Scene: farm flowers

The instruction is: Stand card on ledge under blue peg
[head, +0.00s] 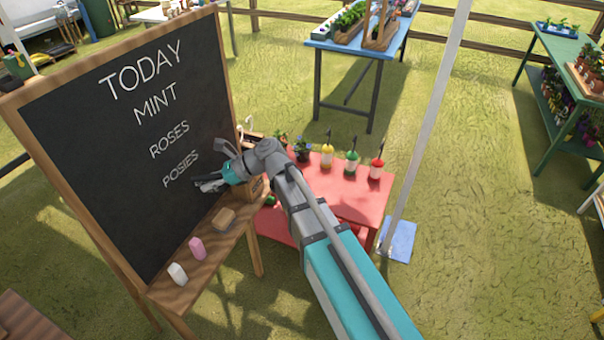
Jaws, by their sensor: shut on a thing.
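A black chalkboard (120,125) in a wooden frame stands at the left, lettered TODAY, MINT, ROSES, POSIES. Its wooden ledge (205,252) runs along the bottom. My gripper (207,183) is in front of the board's lower right part, beside the word POSIES and above the ledge. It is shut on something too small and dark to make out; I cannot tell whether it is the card. I see no blue peg and no separate card in this view.
On the ledge are a white chalk (177,274), a pink chalk (197,248) and a tan block (224,218). A red table (345,195) with yellow, green and red bottles stands behind my arm. A pale pole (425,130) rises to its right. Open grass lies at the right.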

